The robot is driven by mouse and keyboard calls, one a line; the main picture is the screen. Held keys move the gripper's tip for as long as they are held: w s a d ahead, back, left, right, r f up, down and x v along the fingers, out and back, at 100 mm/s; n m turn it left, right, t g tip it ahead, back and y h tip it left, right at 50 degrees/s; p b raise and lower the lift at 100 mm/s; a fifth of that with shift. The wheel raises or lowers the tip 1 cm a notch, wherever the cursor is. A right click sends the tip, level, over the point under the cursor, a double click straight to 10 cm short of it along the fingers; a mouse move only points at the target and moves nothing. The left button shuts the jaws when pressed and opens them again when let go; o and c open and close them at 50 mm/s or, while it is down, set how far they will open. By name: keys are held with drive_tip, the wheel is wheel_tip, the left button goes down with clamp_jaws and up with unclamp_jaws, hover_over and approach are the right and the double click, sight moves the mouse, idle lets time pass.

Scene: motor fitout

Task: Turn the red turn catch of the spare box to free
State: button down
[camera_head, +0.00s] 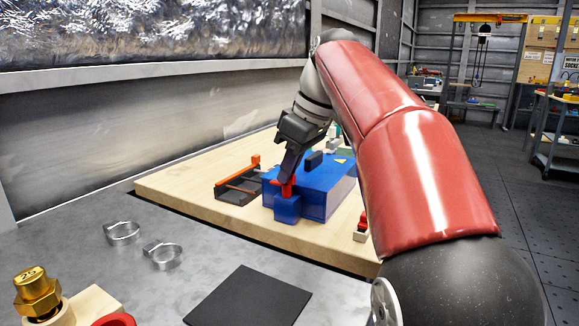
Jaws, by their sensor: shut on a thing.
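The blue spare box (333,192) stands on the wooden board, with a dark handle (314,160) on its lid. The red turn catch (281,183) is at the box's near left corner, above a small blue block (287,208). My gripper (287,178) reaches down from above and is shut on the red catch. The fingers hide part of the catch, so I cannot tell its exact turn angle. My arm hides what lies right behind the box.
A dark tray with an orange-red bar (238,187) lies left of the box. Two metal clamps (123,232), a black mat (249,297) and a brass fitting (37,290) are on the grey bench in front. A small red and white part (361,228) stands at the board's right edge.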

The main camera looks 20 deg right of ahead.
drive_tip(key=c, duration=1.5)
unclamp_jaws()
drive_tip(key=v, duration=0.7)
drive_tip(key=shift+r, duration=0.4)
drive_tip(key=shift+s, duration=0.1)
